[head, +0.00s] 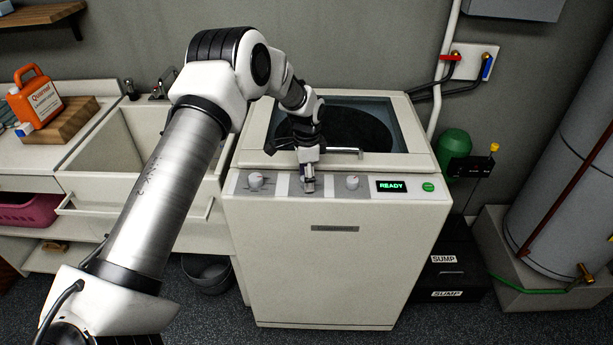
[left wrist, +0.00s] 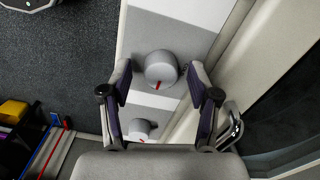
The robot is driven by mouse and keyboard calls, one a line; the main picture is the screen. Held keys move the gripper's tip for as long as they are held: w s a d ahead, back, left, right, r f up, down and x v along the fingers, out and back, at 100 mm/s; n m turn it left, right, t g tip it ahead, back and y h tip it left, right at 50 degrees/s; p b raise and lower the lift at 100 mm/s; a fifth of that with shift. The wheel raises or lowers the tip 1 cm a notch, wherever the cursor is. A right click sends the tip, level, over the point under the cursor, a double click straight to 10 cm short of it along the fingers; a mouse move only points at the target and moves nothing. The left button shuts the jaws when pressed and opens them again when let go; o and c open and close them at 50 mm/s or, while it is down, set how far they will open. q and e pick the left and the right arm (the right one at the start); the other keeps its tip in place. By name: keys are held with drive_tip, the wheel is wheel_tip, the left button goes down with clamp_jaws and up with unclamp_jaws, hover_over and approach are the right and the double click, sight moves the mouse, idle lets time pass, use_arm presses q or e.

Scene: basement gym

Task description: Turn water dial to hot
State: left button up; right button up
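A white washing machine (head: 330,262) has a sloped front panel with round grey dials. The left dial (head: 256,179) and the right dial (head: 352,182) show in the head view. My left gripper (head: 309,184) is at the middle of the panel and hides the middle dial there. In the left wrist view this middle dial (left wrist: 160,68), with a red pointer mark, sits between the open fingertips, with a gap on both sides. Another dial (left wrist: 140,128) with a red mark lies beyond it, partly hidden by the gripper. Dial labels are not readable. My right gripper is not in view.
The panel also has a green READY display (head: 391,186) and a green button (head: 428,187). A lid handle (head: 345,151) is close behind my gripper. A sink (head: 133,125) is at left; black SUMP boxes (head: 450,260) and a tank (head: 560,190) are at right.

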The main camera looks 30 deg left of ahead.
use_arm(q)
wheel_tip(320, 180, up, 12)
idle(0.4)
idle(0.3)
